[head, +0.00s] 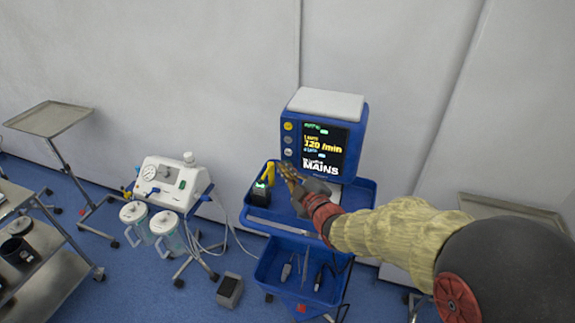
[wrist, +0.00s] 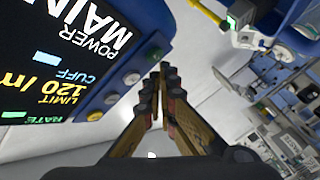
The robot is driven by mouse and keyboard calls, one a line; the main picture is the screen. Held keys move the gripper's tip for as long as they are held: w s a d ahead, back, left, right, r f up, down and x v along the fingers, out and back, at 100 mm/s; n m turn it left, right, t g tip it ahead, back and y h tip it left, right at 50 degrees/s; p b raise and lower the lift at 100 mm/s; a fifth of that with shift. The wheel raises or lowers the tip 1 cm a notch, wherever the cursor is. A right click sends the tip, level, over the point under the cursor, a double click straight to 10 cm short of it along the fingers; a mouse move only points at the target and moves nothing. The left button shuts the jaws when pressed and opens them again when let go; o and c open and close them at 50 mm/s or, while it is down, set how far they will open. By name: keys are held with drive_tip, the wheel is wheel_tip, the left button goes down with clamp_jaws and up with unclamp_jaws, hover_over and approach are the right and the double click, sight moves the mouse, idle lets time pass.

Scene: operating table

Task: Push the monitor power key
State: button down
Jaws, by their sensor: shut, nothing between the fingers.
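The monitor (head: 362,152) is a blue box with a white top and a lit black screen reading 120 /min and MAINS. A column of small round keys runs down the left of its screen, with a yellow one (head: 288,126) at the top. I cannot read any key's label. My gripper (head: 287,171) is shut and empty, just below the key column in the head view. Its fingertips (wrist: 162,75) are apart from the keys in the wrist view.
A blue cart tray (head: 262,215) holds the monitor, a black device (head: 260,194) with a green light, and a yellow item (head: 268,172). A lower blue bin (head: 267,272) holds tools. A white suction unit (head: 172,183) stands left. The wall is close behind.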

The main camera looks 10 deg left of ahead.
drive_tip(key=shift+w, duration=0.1)
drive_tip(key=shift+w+b, duration=0.3)
drive_tip(key=shift+b, duration=0.15)
drive_tip(key=shift+w, duration=0.1)
idle(0.4)
drive_tip(key=shift+s+b, duration=0.5)
drive_tip(key=shift+s, duration=0.05)
drive_tip(key=s+b, duration=0.3)
drive_tip(key=s, duration=0.3)
drive_tip(key=shift+a, duration=0.25)
